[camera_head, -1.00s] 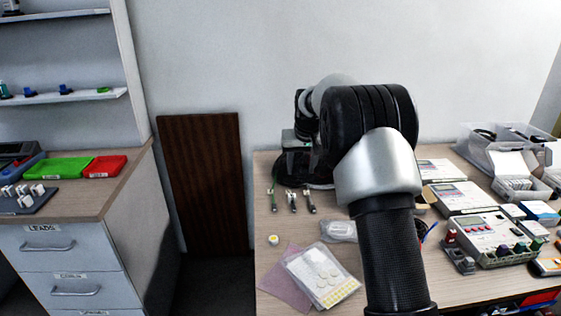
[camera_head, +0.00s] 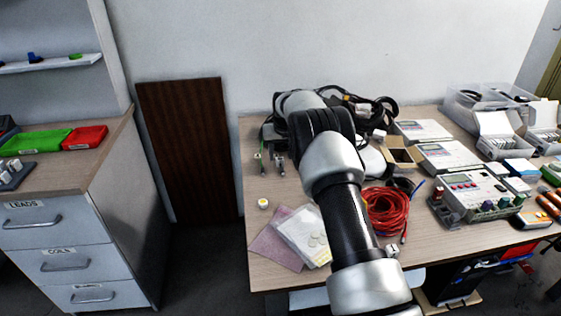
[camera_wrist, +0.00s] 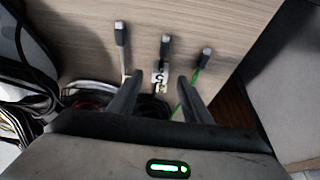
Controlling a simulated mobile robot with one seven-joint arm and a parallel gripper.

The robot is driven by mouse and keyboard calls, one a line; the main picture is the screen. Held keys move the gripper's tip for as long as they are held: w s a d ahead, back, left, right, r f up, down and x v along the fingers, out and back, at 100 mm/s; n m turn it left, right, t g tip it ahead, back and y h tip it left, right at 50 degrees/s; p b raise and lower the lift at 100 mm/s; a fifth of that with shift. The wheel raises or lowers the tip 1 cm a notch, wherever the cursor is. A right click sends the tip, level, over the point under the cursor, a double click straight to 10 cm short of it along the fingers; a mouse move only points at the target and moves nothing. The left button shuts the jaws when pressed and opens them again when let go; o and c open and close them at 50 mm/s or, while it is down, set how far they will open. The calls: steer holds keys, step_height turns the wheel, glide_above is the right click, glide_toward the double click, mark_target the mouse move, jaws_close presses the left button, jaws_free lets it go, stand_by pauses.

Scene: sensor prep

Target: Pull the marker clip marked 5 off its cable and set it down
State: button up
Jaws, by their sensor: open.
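In the wrist view, a white marker clip with a dark 5 (camera_wrist: 158,77) sits on the middle cable, just below its dark plug (camera_wrist: 165,45). My gripper (camera_wrist: 159,82) is open, with one finger on each side of this clip. I cannot tell whether either finger touches it. A grey cable (camera_wrist: 122,45) lies to the left and a green cable (camera_wrist: 199,68) to the right, outside the fingers. In the head view the green cable (camera_head: 261,160) and another cable end (camera_head: 279,165) show at the table's back left. My arm hides the rest.
A black and white cable bundle (camera_wrist: 22,110) lies left of my gripper in the wrist view. In the head view, a red cable coil (camera_head: 388,212), an open cardboard box (camera_head: 400,157) and instruments (camera_head: 470,190) crowd the right.

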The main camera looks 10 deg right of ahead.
mark_target(280, 159)
steer(key=shift+x, duration=1.9)
steer(key=shift+c, duration=0.6)
jaws_close()
